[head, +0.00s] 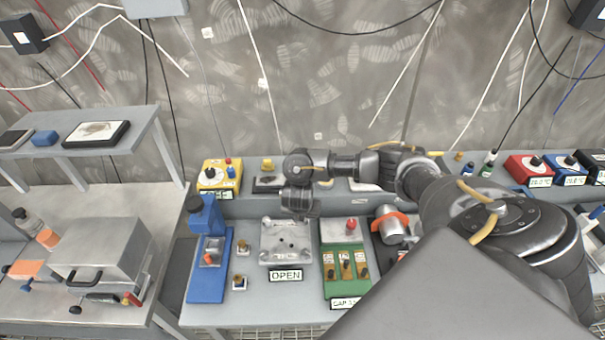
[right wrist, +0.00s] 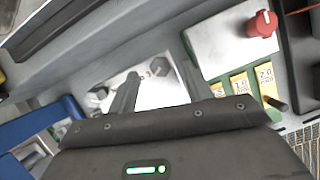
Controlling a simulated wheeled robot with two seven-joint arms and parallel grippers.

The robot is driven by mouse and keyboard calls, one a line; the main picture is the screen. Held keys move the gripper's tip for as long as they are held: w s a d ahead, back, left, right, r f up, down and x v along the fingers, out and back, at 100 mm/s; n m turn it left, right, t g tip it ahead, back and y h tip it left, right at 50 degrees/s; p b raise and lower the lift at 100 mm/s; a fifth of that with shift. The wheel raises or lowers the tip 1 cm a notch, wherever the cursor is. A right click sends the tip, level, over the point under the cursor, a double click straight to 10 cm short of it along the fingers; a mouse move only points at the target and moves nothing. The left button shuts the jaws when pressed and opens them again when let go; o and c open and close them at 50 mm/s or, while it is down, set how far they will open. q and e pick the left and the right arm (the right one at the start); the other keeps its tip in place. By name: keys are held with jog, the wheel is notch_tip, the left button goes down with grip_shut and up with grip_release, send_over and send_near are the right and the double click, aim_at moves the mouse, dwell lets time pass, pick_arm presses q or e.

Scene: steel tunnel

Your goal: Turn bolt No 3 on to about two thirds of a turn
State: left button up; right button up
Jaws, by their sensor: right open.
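A light metal plate (head: 272,258) with several bolts lies on the bench in the middle of the head view, behind a sign reading OPEN (head: 286,275). My right gripper (head: 300,212) points down over the plate's back part. In the right wrist view the gripper (right wrist: 159,58) is open, and the plate (right wrist: 160,95) shows between and beyond its fingers. One dark bolt head (right wrist: 160,67) lies between the fingers, near the right one. Another bolt (right wrist: 97,92) lies left of the left finger. Small red marks beside the middle bolt are too small to read surely. My left gripper is out of view.
A blue stand (head: 207,265) stands left of the plate. A green block (head: 346,286) with yellow labels and a red knob (head: 351,225) stands to the right; the knob also shows in the right wrist view (right wrist: 263,23). A yellow box (head: 218,175) stands behind.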

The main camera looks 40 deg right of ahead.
notch_tip(320, 180, up, 3)
jog(key=p, duration=0.1)
notch_tip(320, 180, up, 4)
send_over(302, 229)
jog(key=s+a, duration=0.2)
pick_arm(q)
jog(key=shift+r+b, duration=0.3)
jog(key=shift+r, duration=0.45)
pick_arm(e)
jog(key=shift+w+d+r, duration=0.1)
jog(key=shift+w+d, duration=0.05)
jog(key=shift+d, duration=0.05)
jog(key=shift+d, duration=0.1)
